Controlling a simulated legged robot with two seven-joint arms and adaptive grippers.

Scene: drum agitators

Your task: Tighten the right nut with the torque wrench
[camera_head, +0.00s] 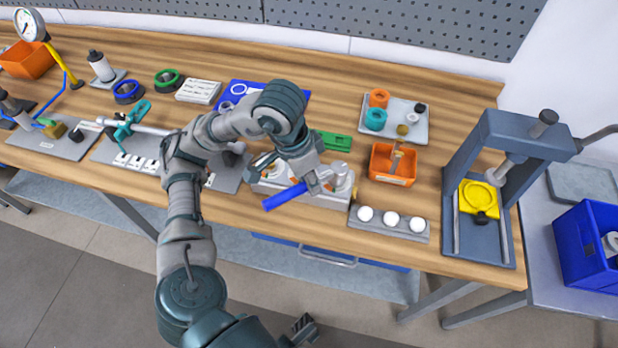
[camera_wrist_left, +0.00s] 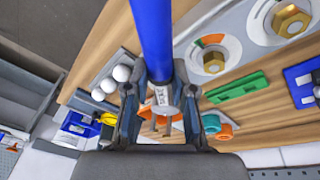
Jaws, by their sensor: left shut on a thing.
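My left gripper (camera_head: 322,182) is shut on the torque wrench, whose blue handle (camera_head: 285,196) slants down-left over the front of the bench. In the left wrist view the handle (camera_wrist_left: 152,40) runs up from between the fingers (camera_wrist_left: 160,96), with a grey metal part at the grip. The grey nut block (camera_head: 330,200) lies beneath the gripper and partly behind it. In the left wrist view a brass nut (camera_wrist_left: 292,20) sits at the top right, and a smaller one (camera_wrist_left: 213,64) lies below an orange-green scale. The wrench appears apart from both nuts. A dark gripper-like part (camera_head: 303,330) shows low in the head view, probably my right gripper.
A rack with white balls (camera_head: 390,219) and an orange bin (camera_head: 393,164) stand right of the block. A green piece (camera_head: 335,141) lies behind it. A grey press (camera_head: 480,190) with a yellow part stands farther right. Bare wood shows between these things.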

